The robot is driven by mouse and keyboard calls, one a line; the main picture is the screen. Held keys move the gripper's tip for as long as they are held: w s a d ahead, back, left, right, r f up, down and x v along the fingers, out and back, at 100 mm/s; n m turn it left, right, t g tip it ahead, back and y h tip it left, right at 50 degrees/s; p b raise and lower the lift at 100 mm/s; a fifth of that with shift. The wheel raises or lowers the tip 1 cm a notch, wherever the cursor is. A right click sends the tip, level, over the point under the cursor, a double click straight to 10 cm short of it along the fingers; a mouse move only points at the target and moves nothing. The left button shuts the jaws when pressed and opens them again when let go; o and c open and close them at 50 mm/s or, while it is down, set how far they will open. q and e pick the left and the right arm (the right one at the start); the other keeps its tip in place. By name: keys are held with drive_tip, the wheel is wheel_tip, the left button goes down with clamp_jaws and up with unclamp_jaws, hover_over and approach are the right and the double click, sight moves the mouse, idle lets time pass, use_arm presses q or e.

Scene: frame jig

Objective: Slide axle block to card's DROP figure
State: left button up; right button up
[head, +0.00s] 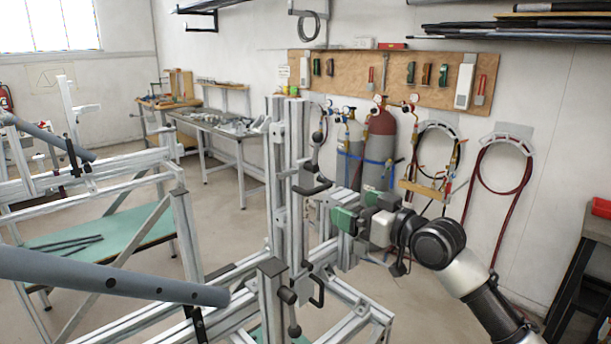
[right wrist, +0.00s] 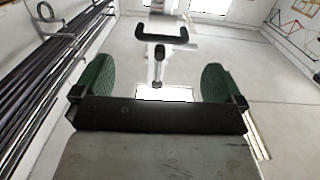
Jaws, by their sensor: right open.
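The frame jig stands in the middle of the head view, with an upright aluminium post (head: 297,150). A black handle (head: 312,187) sits on the post's right side; I cannot tell for sure which part is the axle block. My right gripper (head: 345,216) has green finger pads and is just right of the post, near this handle. In the right wrist view its pads stand wide apart with nothing between them (right wrist: 158,88), and a black U-shaped handle (right wrist: 162,38) shows ahead, beyond the pads. I cannot make out the card or its DROP figure. My left gripper does not show.
A grey tube (head: 110,280) crosses the lower left. Another black handle (head: 317,290) is low on the jig. Gas cylinders (head: 380,145) stand behind my right gripper. A second aluminium frame (head: 100,182) and a workbench (head: 215,127) stand to the left. Open floor lies between.

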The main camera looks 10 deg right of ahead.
sight(322, 189)
drive_tip(key=p+x, duration=0.1)
drive_tip(key=x, duration=0.2)
drive_tip(key=r+p+x, duration=0.1)
drive_tip(key=x, duration=0.2)
drive_tip(key=p+x, duration=0.1)
drive_tip(key=x, duration=0.2)
drive_tip(key=shift+a+r+p, duration=0.2)
drive_tip(key=shift+a+p, duration=0.05)
drive_tip(key=shift+p, duration=0.05)
drive_tip(key=shift+w+a+f, duration=0.15)
drive_tip(key=shift+w+a, duration=0.05)
drive_tip(key=shift+w, duration=0.25)
